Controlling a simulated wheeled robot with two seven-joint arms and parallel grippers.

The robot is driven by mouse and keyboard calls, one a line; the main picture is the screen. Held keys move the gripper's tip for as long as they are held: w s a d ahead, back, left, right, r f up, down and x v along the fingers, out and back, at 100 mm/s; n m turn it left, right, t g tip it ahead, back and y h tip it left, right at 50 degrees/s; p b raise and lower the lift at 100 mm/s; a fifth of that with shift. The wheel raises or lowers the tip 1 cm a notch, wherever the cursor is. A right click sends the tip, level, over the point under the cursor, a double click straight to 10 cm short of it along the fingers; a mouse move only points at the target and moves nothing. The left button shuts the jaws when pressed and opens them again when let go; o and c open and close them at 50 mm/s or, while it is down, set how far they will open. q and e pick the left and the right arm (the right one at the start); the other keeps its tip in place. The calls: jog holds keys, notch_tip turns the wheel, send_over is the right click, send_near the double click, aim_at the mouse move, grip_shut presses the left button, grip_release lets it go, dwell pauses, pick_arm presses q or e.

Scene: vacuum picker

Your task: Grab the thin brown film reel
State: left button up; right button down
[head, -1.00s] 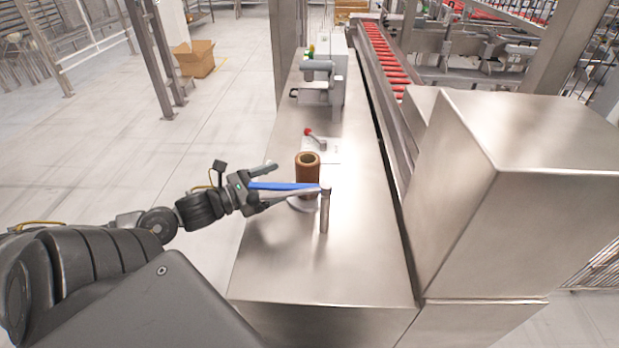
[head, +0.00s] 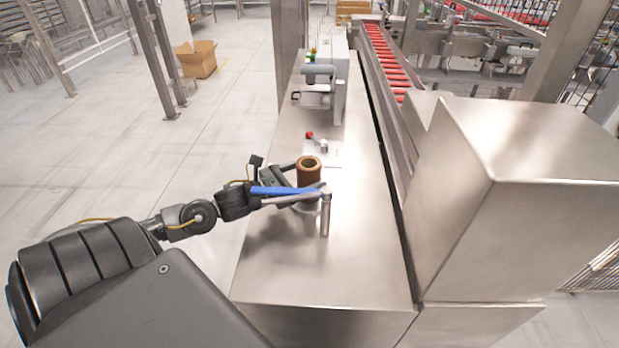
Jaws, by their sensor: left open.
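The brown film reel (head: 309,172) stands upright on the steel worktop, a hollow roll with its dark opening facing up. It sits on a pale round base, partly hidden behind a blue bar. My left gripper (head: 293,182) is open at the left side of the reel. One finger lies toward the far side of the reel and the other toward the near side, partly behind the blue bar. I cannot tell whether either finger touches the reel. My right gripper is not in view.
The blue bar (head: 280,191) runs to a short metal post (head: 325,216) in front of the reel. A red-knobbed lever (head: 310,136) and a grey machine (head: 320,85) stand farther back. A large steel box (head: 520,220) stands at right. The near worktop (head: 310,275) is clear.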

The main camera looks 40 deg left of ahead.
pick_arm(q)
jog(key=shift+p+x, duration=0.35)
jog(key=shift+x, duration=1.2)
jog(key=shift+f, duration=0.1)
jog(key=shift+c, duration=0.4)
jog(key=c, duration=1.1)
